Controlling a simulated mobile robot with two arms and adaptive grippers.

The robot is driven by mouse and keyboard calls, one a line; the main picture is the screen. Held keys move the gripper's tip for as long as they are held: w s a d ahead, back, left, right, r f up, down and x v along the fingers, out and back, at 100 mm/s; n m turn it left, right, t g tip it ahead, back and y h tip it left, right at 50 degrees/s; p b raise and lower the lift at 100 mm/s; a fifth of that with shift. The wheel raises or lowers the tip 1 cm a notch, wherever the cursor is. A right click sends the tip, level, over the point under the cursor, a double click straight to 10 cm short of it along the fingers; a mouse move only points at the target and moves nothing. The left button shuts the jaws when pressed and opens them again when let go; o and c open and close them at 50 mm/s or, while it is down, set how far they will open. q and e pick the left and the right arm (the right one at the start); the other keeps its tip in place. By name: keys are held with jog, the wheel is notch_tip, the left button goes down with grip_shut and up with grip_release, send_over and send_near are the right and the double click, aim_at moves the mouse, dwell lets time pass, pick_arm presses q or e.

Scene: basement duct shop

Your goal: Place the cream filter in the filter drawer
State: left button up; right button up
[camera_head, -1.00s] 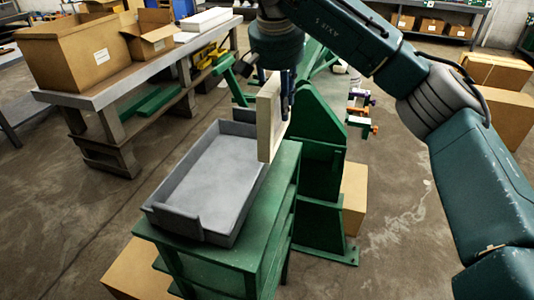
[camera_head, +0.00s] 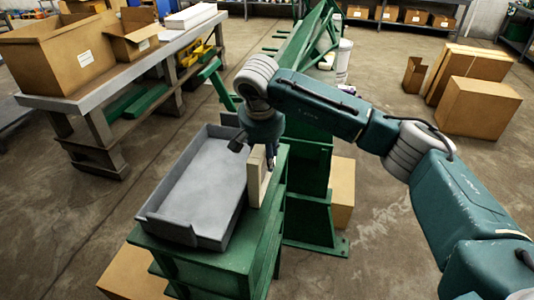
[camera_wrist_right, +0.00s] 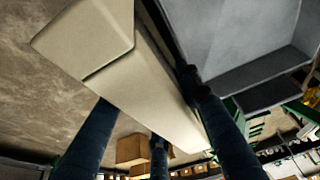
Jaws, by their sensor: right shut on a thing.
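The cream filter (camera_head: 256,180) is a pale, flat block held upright on its narrow edge at the right side of the grey filter drawer (camera_head: 200,185). My right gripper (camera_head: 263,155) points down from above and is shut on the filter's upper part. In the right wrist view the filter (camera_wrist_right: 135,75) lies between the dark fingers (camera_wrist_right: 155,130), with the drawer (camera_wrist_right: 230,40) beside it at upper right. The filter hides part of the drawer's right wall, and I cannot tell whether they touch. The drawer is empty. My left gripper is out of view.
The drawer rests on a green stand (camera_head: 225,250). A green machine frame (camera_head: 312,185) stands close behind and right. A workbench with open cardboard boxes (camera_head: 55,55) is at left. More boxes (camera_head: 478,105) stand on the floor at right.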

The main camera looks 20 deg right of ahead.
jog(key=o, duration=1.2)
jog(key=shift+f, duration=0.1)
